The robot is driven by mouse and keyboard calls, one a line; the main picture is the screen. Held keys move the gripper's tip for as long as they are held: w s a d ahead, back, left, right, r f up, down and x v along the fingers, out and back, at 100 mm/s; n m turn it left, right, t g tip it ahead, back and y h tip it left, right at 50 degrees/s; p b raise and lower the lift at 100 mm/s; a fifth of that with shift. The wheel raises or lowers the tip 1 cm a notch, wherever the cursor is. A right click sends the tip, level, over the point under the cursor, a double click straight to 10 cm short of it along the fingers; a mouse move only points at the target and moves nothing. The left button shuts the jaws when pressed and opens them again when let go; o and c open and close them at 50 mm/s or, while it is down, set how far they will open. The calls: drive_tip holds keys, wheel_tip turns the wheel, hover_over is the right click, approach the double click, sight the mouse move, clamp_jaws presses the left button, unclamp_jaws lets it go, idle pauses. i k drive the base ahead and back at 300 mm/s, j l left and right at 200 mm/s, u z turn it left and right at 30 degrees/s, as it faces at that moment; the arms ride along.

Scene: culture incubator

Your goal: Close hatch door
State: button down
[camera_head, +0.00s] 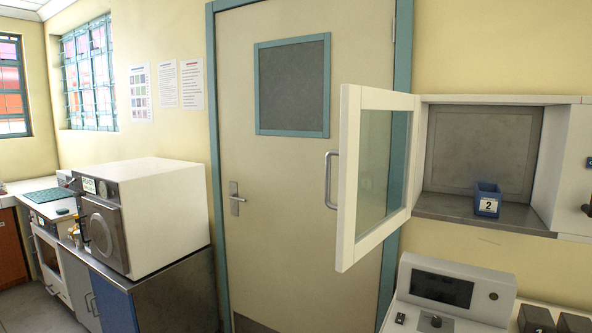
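The hatch door (347,165) is a white-framed glass panel, hinged on the left side of the wall hatch (430,211). It stands open, swung out from the wall toward me. A grey metal handle (328,180) is on its free left edge. Inside the open hatch, a small blue container (487,190) with a "2" label stands on the metal floor. My gripper is not in view.
A beige room door (262,200) is behind the hatch door. A white device with a dark screen (455,290) stands below the hatch. A white incubator-like box (155,215) sits on the left counter.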

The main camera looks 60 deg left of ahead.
sight(354, 98)
drive_tip(key=j+u, duration=0.3)
drive_tip(key=j, duration=0.15)
drive_tip(key=i+j+u, duration=0.1)
drive_tip(key=j+u, duration=0.25)
drive_tip(key=i+j+u, duration=0.15)
drive_tip(key=j+u, duration=0.15)
drive_tip(key=j, duration=0.25)
